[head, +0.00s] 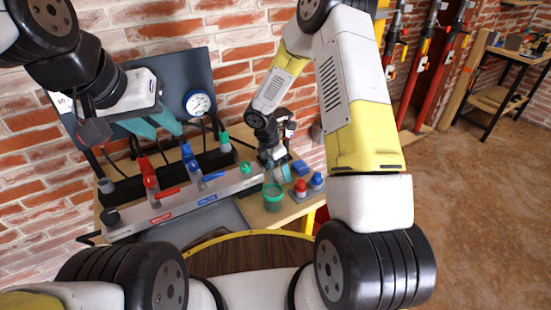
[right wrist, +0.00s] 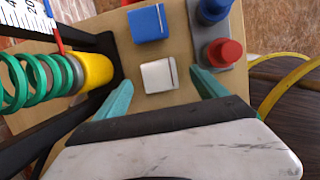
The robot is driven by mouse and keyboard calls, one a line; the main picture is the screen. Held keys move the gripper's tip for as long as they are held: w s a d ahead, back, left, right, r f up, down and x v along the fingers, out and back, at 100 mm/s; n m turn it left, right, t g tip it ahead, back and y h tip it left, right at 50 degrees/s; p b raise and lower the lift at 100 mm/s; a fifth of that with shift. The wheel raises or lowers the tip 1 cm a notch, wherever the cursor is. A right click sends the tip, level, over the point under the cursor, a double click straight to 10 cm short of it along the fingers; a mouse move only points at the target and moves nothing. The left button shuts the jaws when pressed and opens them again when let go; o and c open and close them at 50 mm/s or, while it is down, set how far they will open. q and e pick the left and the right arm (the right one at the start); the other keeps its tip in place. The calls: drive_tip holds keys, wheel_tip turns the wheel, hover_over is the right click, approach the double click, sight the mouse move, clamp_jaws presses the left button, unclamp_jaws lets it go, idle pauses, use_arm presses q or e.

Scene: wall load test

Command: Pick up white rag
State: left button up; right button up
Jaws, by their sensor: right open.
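The white rag, a small folded white square (right wrist: 158,75), lies on the tan board in the right wrist view. My right gripper (right wrist: 161,82) is open, with one teal finger on each side of the rag and gaps between. In the head view my right gripper (head: 278,172) is over the small wooden table, and I cannot make out the white rag there. My left gripper (head: 163,132) is open and empty in front of the dark panel, above the valve bench.
A folded blue rag (right wrist: 148,22) lies just beyond the white one. A grey holder with red-topped (right wrist: 223,52) and blue-topped (right wrist: 213,10) pieces stands to the right. A green coil (right wrist: 40,84) is left.

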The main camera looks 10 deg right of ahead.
sight(280, 173)
drive_tip(key=shift+x, duration=1.05)
drive_tip(key=c, duration=1.4)
wheel_tip(280, 173, up, 10)
drive_tip(key=shift+r, duration=0.1)
